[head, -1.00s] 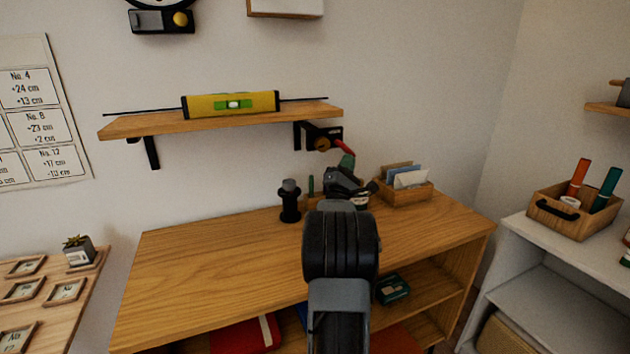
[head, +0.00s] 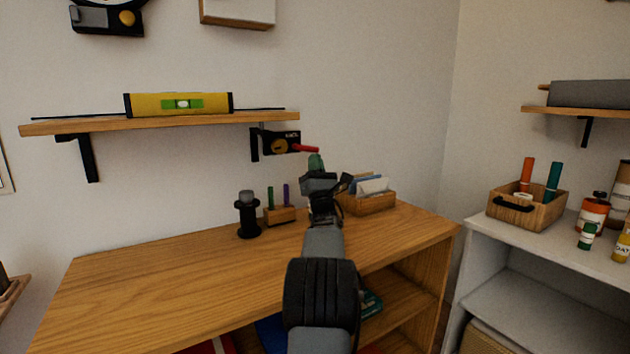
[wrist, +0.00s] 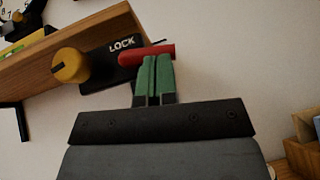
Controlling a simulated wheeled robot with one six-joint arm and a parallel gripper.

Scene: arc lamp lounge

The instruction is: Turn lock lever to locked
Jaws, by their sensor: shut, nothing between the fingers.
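The lock lever is a red handle (head: 305,149) on a black plate with a round brass-yellow hub (head: 279,146), fixed under the right end of the wall shelf. In the wrist view the red handle (wrist: 147,53) points right, nearly level, from the black plate marked LOCK (wrist: 122,44), with the yellow hub (wrist: 70,65) at left. My gripper (head: 316,160) has green fingers, shut and empty. In the wrist view its fingertips (wrist: 155,60) are right at the lower edge of the red handle; whether they touch it I cannot tell.
The wall shelf (head: 60,127) carries a yellow spirit level (head: 180,104). Below, the wooden cabinet top (head: 170,270) holds a black spool-like stand (head: 247,215), a small pen block (head: 279,216) and a card box (head: 367,203). A white shelf unit (head: 490,240) stands at right.

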